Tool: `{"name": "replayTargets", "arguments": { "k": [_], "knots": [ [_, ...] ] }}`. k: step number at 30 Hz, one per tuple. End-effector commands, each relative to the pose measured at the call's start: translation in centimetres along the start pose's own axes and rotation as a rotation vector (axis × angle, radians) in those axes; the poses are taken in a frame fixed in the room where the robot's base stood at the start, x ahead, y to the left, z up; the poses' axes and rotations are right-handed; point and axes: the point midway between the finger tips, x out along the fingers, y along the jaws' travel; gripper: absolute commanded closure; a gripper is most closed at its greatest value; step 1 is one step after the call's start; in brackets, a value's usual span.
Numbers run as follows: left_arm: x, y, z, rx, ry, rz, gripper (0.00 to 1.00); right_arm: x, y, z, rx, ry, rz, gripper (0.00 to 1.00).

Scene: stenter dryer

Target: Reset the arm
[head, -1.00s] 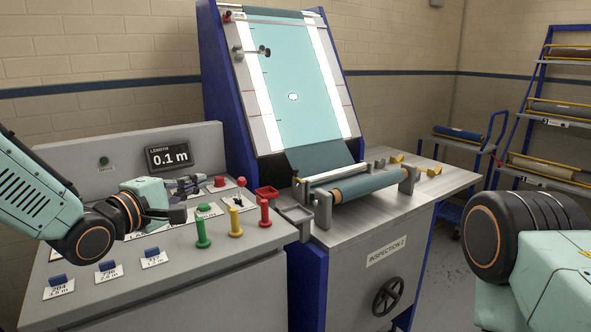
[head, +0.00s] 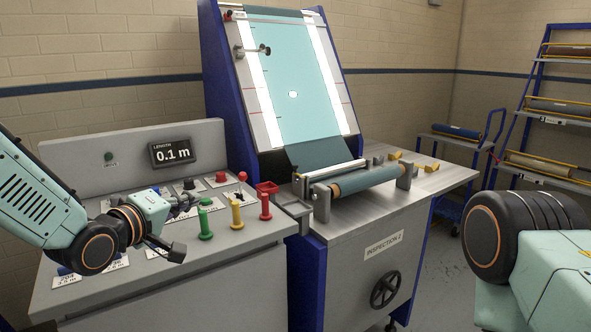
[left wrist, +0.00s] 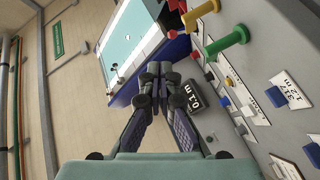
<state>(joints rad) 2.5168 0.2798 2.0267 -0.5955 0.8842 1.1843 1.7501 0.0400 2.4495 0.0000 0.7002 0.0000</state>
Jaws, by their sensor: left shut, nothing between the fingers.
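My left gripper (head: 186,203) is over the grey control console in the head view, near the green-topped post and apart from it as far as I can tell. Its dark fingers are partly lost against the console. In the left wrist view, the fingers of this gripper (left wrist: 153,72) are together and empty. Part of my right arm shows at the right edge of the head view, but its gripper is out of the picture.
The console (head: 190,277) carries green (head: 205,224), yellow (head: 237,212) and red (head: 265,206) posts, and a display (head: 171,153) reading 0.1 m. The inspection machine (head: 368,240) with its fabric roll (head: 365,182) stands beside it. A roll rack (head: 560,105) is at the back right.

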Motion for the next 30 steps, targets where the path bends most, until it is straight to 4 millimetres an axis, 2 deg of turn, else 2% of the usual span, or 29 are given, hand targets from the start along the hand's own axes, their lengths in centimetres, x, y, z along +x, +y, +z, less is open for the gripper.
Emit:
{"name": "replayTargets", "arguments": {
  "k": [5, 8, 12, 14, 18, 20, 24, 27, 30],
  "knots": [
    [-1.9, -7.2, 4.4, 0.243, -0.061, -0.200, 1.00, 0.0, 0.0, 0.0, 0.000, -0.001, 0.000, 1.00],
    [-4.0, -12.3, 7.9, 0.378, -0.146, -0.333, 1.00, 0.0, 0.0, 0.0, 0.000, -0.001, 0.000, 1.00],
    [-8.1, -18.9, 13.0, 0.527, -0.303, -0.496, 1.00, 0.0, 0.0, 0.0, 0.000, 0.000, 0.000, 1.00],
    [-10.2, -21.4, 15.1, 0.577, -0.379, -0.559, 1.00, 0.0, 0.0, 0.0, 0.000, 0.000, 0.000, 1.00],
    [-16.1, -26.6, 20.0, 0.657, -0.570, -0.690, 1.00, 0.0, 0.0, 0.0, 0.000, -0.001, 0.000, 1.00],
    [-18.9, -28.5, 22.0, 0.674, -0.655, -0.743, 1.00, 0.0, 0.0, 0.0, 0.000, -0.001, 0.000, 1.00],
    [-25.9, -31.9, 26.4, 0.665, -0.833, -0.860, 1.00, 0.0, 0.0, 0.0, 0.000, -0.001, 0.000, 1.00],
    [-30.3, -33.4, 28.9, 0.634, -0.929, -0.925, 1.00, 0.0, 0.0, 0.0, 0.000, -0.001, 0.000, 1.00],
    [-33.1, -34.3, 30.7, 0.619, -1.003, -0.954, 1.00, 0.0, 0.0, 0.0, 0.000, -0.001, 0.000, 1.00]
  ]
}}
